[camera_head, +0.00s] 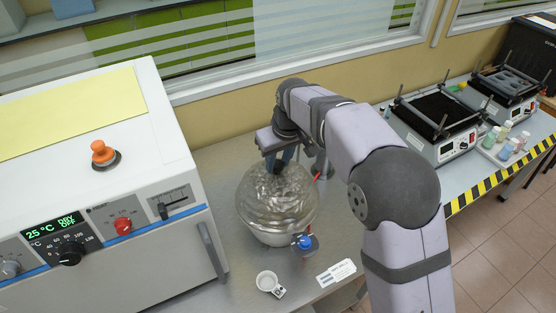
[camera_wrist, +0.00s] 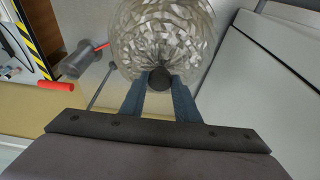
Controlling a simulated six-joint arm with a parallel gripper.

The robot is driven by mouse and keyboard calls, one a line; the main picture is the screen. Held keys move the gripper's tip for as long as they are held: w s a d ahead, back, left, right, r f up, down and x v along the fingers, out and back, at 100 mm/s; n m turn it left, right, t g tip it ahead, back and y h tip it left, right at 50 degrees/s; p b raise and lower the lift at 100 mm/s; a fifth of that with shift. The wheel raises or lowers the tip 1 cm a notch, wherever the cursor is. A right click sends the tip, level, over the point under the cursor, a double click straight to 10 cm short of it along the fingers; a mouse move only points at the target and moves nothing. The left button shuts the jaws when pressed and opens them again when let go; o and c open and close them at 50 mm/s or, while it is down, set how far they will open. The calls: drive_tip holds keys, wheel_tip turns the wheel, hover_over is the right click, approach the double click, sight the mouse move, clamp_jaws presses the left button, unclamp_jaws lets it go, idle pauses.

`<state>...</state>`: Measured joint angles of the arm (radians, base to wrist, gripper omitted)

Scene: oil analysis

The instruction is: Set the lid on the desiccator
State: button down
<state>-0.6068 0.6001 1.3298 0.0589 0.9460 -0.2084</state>
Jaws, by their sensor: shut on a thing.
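My gripper (camera_head: 278,163) points down with its blue fingers shut on the dark knob (camera_wrist: 159,78) of the clear glass lid. The domed lid (camera_head: 277,193) is directly below the gripper and over the desiccator base (camera_head: 272,237). The lid also shows in the wrist view (camera_wrist: 165,30), filling the top middle. Only the lower part of the bowl-shaped base shows below the lid. I cannot tell whether the lid's rim touches the base or hangs slightly above it.
A large white oven (camera_head: 110,190) stands close on the left. A blue-knobbed fitting (camera_head: 305,242), a small white cup (camera_head: 267,281) and a label card (camera_head: 337,271) are in front. A stand with a red part (camera_head: 317,177) is behind right. Hotplates (camera_head: 437,125) are farther right.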

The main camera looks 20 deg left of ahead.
drive_tip(key=shift+f, duration=0.1)
drive_tip(key=c, duration=1.3)
unclamp_jaws()
drive_tip(key=shift+s+f, duration=0.1)
drive_tip(key=shift+f, duration=0.05)
drive_tip(key=shift+b+v, duration=1.35)
drive_tip(key=shift+v, duration=2.5)
